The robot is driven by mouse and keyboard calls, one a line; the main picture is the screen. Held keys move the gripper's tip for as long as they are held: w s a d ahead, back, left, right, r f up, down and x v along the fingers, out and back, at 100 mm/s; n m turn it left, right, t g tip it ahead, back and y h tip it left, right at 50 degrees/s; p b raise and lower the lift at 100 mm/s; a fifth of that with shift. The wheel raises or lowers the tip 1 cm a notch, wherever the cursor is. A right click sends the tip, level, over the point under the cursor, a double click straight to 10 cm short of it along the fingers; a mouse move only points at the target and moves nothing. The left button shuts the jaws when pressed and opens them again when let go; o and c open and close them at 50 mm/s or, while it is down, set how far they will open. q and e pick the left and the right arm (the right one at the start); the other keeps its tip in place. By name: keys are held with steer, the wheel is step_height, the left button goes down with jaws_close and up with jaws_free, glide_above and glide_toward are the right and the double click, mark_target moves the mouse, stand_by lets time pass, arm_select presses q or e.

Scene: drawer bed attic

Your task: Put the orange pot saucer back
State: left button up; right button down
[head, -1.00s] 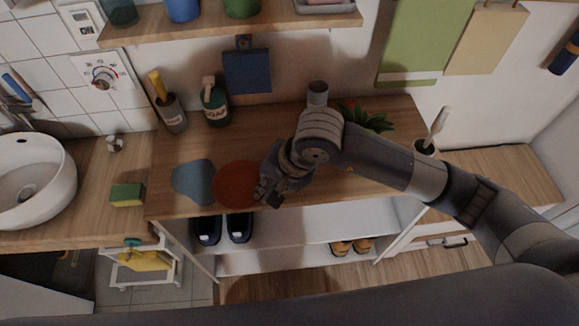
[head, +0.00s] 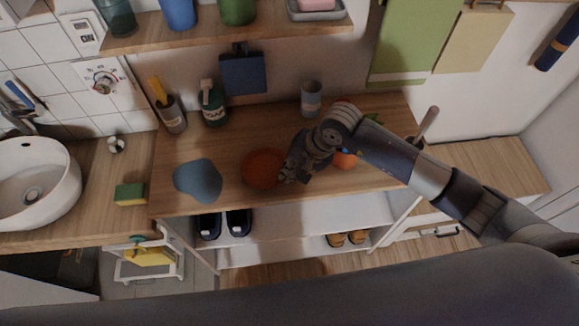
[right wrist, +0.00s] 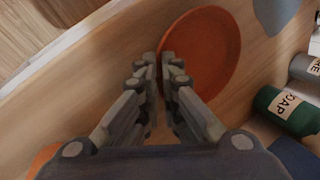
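The orange pot saucer (head: 262,168), a round orange-red dish, is over the wooden counter, right of the blue-grey mat. My right gripper (head: 288,174) is at its right edge. In the right wrist view the fingertips (right wrist: 161,66) are closed on the rim of the saucer (right wrist: 208,52). I cannot tell whether the saucer touches the counter. An orange pot (head: 345,159) with a plant stands right of the gripper, mostly hidden behind my right arm. Part of an orange thing (right wrist: 42,158) shows at the lower left of the wrist view. My left gripper is not in view.
The blue-grey mat (head: 198,181) lies on the counter (head: 225,148). A soap bottle (head: 213,106), a brush holder (head: 172,115) and a grey cup (head: 311,98) stand at the back. A shelf (head: 220,34) hangs above. Shoes (head: 238,222) sit below the counter.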

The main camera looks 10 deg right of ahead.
steer(key=c, duration=2.1)
jaws_free()
steer(key=shift+r, duration=0.1)
steer(key=b+v, duration=0.2)
steer(key=v, duration=1)
